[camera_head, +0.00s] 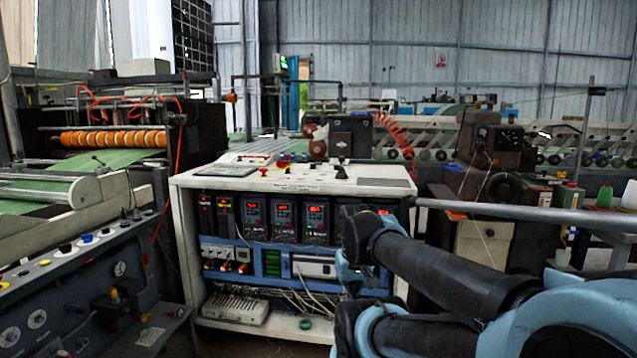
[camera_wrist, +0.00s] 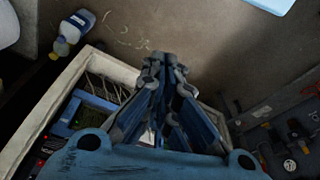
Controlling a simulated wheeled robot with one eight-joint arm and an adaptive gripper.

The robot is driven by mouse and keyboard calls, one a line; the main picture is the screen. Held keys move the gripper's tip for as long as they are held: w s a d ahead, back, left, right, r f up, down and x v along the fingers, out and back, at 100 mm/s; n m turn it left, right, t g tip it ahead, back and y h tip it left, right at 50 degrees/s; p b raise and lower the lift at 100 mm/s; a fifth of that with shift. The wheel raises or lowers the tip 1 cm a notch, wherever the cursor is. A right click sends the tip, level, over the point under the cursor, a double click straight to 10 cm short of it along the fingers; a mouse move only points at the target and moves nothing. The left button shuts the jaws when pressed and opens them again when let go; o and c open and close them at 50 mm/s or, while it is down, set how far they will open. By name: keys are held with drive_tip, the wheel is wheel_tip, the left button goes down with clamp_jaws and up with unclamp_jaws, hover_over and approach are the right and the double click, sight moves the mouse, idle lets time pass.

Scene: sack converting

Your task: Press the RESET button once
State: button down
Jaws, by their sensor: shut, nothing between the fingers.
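A white control cabinet (camera_head: 184,240) stands in the middle of the head view. Its top panel (camera_head: 380,182) carries several small buttons and knobs, among them a red button (camera_head: 263,171). I cannot read which one is labelled RESET. My gripper (camera_wrist: 163,60) is shut and empty in the wrist view. It points down past the cabinet's pale frame (camera_wrist: 45,115) toward the floor. In the head view my arm reaches in from the right, and its blue end is in front of the cabinet's right part, below the top panel. The fingertips are not clear there.
A row of drive units with red displays (camera_head: 285,218) fills the cabinet's upper shelf. A dark console (camera_head: 75,270) with knobs and gauges stands at left. A grey horizontal bar (camera_head: 520,211) runs to the right of the cabinet. A bottle (camera_wrist: 75,27) shows in the wrist view.

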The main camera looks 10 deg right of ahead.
drive_tip(key=w+r+n+t, duration=0.2)
drive_tip(key=w+r, duration=0.9)
drive_tip(key=w, duration=0.1)
wheel_tip(320, 180, up, 22)
drive_tip(key=n+t+h, duration=0.1)
drive_tip(key=n+t, duration=0.4)
drive_tip(key=n, duration=0.1)
hover_over(319, 179)
drive_tip(key=w, duration=0.1)
drive_tip(key=shift+w+a+f, duration=0.1)
drive_tip(key=shift+w+a, duration=0.05)
drive_tip(key=shift+a, duration=0.3)
drive_tip(key=shift+f, duration=0.15)
drive_tip(key=shift+f, duration=4.3)
drive_tip(key=shift+f, duration=0.75)
drive_tip(key=shift+r, duration=0.85)
